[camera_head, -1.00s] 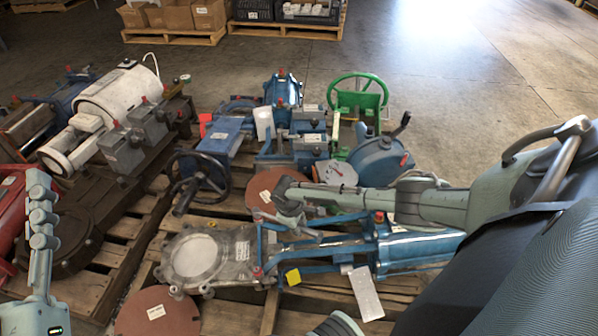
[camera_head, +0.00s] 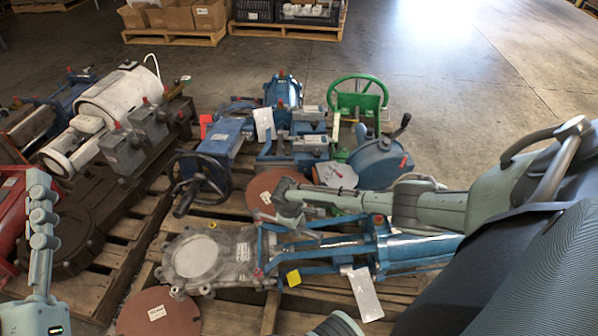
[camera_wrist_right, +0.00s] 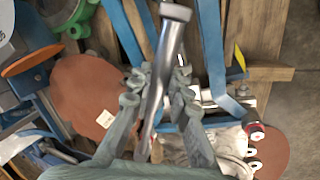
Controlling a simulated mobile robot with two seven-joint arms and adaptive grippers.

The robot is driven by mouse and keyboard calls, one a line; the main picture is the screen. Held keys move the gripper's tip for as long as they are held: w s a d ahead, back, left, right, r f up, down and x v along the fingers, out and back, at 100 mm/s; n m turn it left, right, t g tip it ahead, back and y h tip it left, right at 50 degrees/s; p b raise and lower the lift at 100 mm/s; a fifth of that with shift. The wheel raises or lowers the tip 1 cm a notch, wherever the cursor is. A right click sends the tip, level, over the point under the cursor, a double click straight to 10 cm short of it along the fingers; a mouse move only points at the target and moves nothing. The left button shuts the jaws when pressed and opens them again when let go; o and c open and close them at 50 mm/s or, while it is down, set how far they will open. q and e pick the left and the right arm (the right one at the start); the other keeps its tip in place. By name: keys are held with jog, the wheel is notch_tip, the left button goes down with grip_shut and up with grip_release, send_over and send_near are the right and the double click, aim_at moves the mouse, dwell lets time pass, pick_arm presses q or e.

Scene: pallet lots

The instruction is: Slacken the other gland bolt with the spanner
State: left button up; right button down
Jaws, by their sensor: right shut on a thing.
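My right gripper (camera_head: 286,204) reaches in from the right over the blue yoke of a valve. It is shut on a grey metal spanner (camera_wrist_right: 172,60), which shows between the fingers (camera_wrist_right: 158,95) in the right wrist view. The gland bolts are too small and covered to make out, so I cannot tell whether the spanner touches one. My left gripper (camera_head: 40,205) stands upright at the left edge, seen side-on, away from the valve.
The valve's blue cylinder (camera_head: 408,248) lies to the right, with a white tag (camera_head: 365,294). Brown discs (camera_head: 158,313) lie nearby on the wooden pallet. A black handwheel (camera_head: 200,178), a green handwheel (camera_head: 358,92) and other valves crowd behind. Open floor (camera_head: 480,90) lies at the back right.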

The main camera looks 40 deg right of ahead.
jog(key=shift+r, duration=0.1)
jog(key=shift+w+r+p, duration=0.1)
jog(key=shift+r+p, duration=1.85)
jog(key=shift+p, duration=0.15)
